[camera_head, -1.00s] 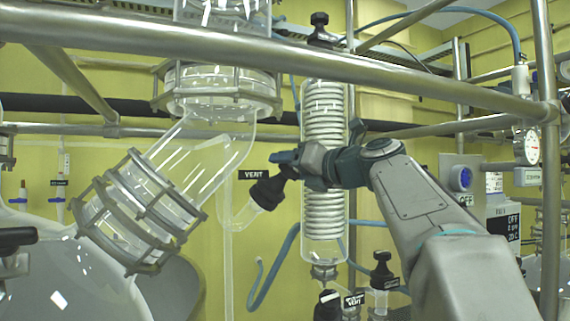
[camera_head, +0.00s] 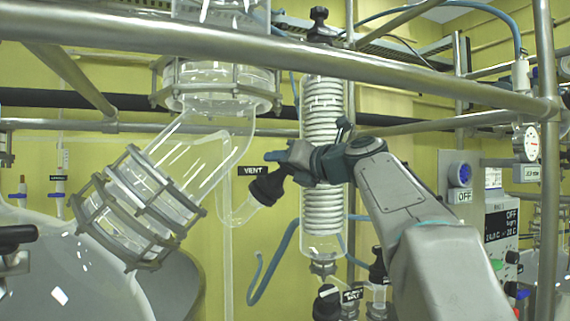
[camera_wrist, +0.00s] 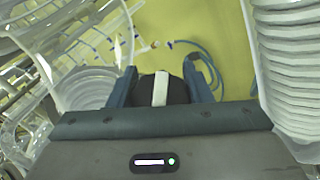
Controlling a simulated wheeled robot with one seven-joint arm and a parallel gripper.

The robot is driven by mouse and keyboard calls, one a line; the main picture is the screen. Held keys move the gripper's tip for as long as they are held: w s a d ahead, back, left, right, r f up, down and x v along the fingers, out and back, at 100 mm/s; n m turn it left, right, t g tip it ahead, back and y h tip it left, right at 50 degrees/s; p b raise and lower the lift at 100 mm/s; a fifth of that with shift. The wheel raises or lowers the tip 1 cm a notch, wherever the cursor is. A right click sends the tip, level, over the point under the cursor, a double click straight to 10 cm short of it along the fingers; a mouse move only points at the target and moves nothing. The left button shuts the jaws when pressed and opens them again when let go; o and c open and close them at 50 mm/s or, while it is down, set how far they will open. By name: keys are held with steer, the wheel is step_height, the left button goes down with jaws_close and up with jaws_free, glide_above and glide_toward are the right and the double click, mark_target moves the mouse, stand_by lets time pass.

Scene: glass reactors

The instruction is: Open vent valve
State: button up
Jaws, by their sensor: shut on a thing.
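The vent valve is a black knob (camera_head: 267,187) on a slanted glass side arm, just below a black tag reading VENT (camera_head: 251,170) in the head view. My gripper (camera_head: 277,166) comes in from the right and is shut on the knob. In the wrist view the black knob (camera_wrist: 150,90) with a white stripe sits between the two blue fingers of my gripper (camera_wrist: 160,88). The lower part of the knob is hidden behind the gripper body there.
A coiled glass condenser (camera_head: 322,155) stands close behind my gripper. A flanged glass elbow (camera_head: 205,150) is to the left. A steel rail (camera_head: 300,58) crosses above my arm. Black valves (camera_head: 327,302) are below, and a control box (camera_head: 500,228) is at right.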

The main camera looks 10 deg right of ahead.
steer(key=shift+n+y, duration=0.3)
steer(key=shift+n, duration=0.2)
